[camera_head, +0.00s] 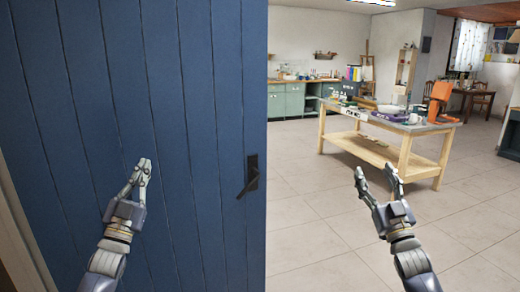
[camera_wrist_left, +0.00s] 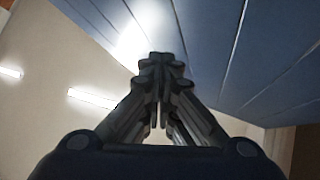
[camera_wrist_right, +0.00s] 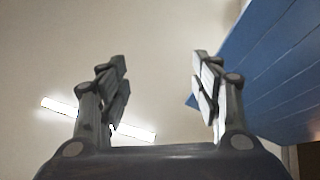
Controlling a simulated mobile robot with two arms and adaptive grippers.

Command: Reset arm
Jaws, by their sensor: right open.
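My left gripper (camera_head: 142,172) is raised in front of the blue plank door at the left of the head view. In the left wrist view its fingers (camera_wrist_left: 160,62) meet at the tips, with nothing seen between them. My right gripper (camera_head: 374,178) is raised to the right of the door's edge, in front of the open room. In the right wrist view its fingers (camera_wrist_right: 158,80) stand wide apart and empty.
The blue door (camera_head: 215,90) with a dark handle (camera_head: 251,178) fills the left. A wooden workbench (camera_head: 410,128) with tools and an orange item stands beyond on the right. Green cabinets (camera_head: 292,102) line the back wall. The tiled floor (camera_head: 310,225) between is clear.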

